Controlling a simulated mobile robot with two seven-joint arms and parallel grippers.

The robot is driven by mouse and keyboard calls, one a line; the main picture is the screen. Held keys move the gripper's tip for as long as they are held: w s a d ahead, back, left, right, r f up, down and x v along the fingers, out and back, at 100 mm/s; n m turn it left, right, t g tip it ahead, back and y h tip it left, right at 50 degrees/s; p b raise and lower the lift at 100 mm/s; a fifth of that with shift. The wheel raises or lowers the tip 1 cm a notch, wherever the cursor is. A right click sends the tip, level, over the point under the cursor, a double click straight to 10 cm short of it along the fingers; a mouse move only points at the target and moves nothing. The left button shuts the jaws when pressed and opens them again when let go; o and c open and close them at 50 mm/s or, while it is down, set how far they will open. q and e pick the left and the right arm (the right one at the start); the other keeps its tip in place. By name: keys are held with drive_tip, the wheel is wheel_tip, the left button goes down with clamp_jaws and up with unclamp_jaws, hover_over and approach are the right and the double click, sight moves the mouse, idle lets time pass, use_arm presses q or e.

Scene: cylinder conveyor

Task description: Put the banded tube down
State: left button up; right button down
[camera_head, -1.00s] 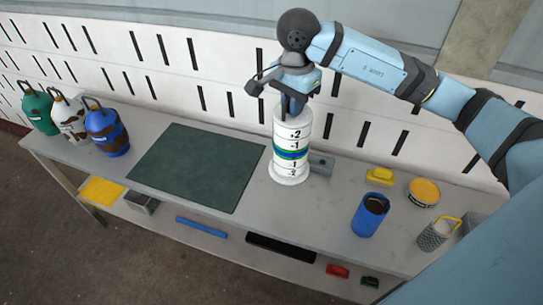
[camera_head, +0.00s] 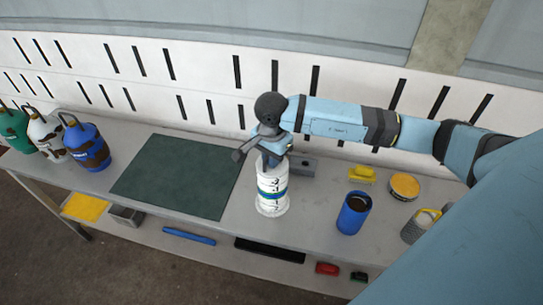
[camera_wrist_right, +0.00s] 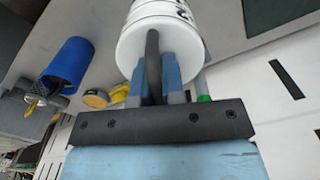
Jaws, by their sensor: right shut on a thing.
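The banded tube (camera_head: 272,192), white with green and blue bands and black markings, is near the middle of the bench, right of the dark green mat (camera_head: 180,177). It looks about upright. I cannot tell whether its base touches the bench (camera_head: 318,213). My right gripper (camera_head: 271,159) is above it, shut on its top. In the right wrist view the tube's white end (camera_wrist_right: 150,27) is just beyond the fingers (camera_wrist_right: 153,80), with a dark handle between them. My left gripper is not in view.
Blue (camera_head: 86,146), white (camera_head: 47,138) and green (camera_head: 14,130) canisters stand at the left. A grey block (camera_head: 303,166) is behind the tube. A blue cup (camera_head: 353,213), yellow item (camera_head: 361,173), yellow-topped tin (camera_head: 404,186) and grey mesh cup (camera_head: 420,226) are at the right.

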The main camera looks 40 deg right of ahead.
drive_tip(key=c, duration=1.2)
unclamp_jaws()
